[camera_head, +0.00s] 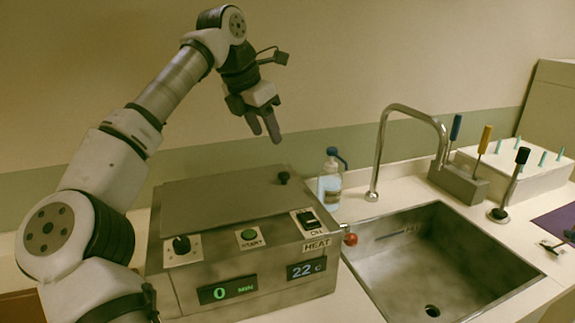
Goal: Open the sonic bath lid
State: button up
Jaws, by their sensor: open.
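The sonic bath (262,262) is a metal box on the counter, left of the sink. Its flat grey lid (215,197) lies closed on top, with a small dark knob (284,177) near the lid's right back corner. My gripper (264,132) is in the air above the back of the bath, up and slightly left of the knob. Its fingers point down, apart from the knob, and nothing shows between them. The inside of the bath is hidden by the lid.
A bottle with a blue cap (331,176) stands just right of the knob. A curved faucet (383,150) rises behind the sink (435,262). A holder with screwdriver-like tools (458,184) and a white rack (515,168) stand at the right. The air above the lid is clear.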

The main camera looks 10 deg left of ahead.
aim_at(284, 174)
jog(key=p+x, duration=0.2)
jog(key=x, duration=1)
jog(key=shift+r, duration=0.1)
grip_shut()
